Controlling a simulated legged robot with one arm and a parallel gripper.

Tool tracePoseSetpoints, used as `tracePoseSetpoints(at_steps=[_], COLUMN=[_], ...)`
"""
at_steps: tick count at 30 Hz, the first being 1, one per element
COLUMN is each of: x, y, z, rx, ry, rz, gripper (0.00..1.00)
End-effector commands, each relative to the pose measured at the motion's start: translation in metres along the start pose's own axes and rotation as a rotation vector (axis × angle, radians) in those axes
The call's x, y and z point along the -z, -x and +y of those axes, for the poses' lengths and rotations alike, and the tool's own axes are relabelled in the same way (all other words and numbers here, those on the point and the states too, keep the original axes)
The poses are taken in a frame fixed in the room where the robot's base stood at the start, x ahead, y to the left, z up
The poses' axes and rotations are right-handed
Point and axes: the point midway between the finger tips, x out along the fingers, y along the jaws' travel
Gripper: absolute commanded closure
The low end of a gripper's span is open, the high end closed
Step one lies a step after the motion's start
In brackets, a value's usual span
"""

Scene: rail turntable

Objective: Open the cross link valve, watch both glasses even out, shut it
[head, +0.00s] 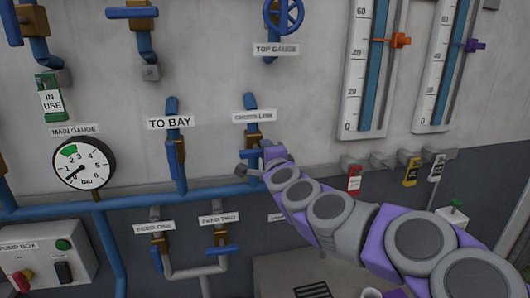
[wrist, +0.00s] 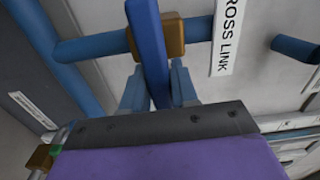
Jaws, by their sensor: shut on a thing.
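The cross link valve sits on a vertical blue pipe just under its CROSS LINK label (head: 253,116). In the wrist view its brass body (wrist: 172,35) and blue lever (wrist: 148,40) are close up, and the lever lies across the pipe. My gripper (wrist: 158,88) is shut on the lever, one finger on each side. In the head view my gripper (head: 256,166) partly hides the valve. Two tall glasses, left (head: 378,55) and right (head: 452,40), stand at upper right. Blue fills what shows of both, and their tops are cut off.
An orange pointer (head: 400,40) and a purple pointer (head: 474,46) sit beside the glasses. The TO BAY valve (head: 176,150) is left of my gripper, its lever along its pipe. FEED valves are below. Coloured tags (head: 354,178) hang at right. A main gauge (head: 83,164) is at left.

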Motion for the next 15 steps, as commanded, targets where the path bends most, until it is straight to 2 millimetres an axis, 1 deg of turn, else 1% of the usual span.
tracePoseSetpoints(at_steps=[1, 15], x=[-0.0014, -0.0005], y=[-0.0005, -0.0009], z=[0.0052, 0.0081], rx=[-0.008, -0.012], ry=[-0.016, -0.053], rz=[-0.003, -0.004], gripper=[1.0, 1.0])
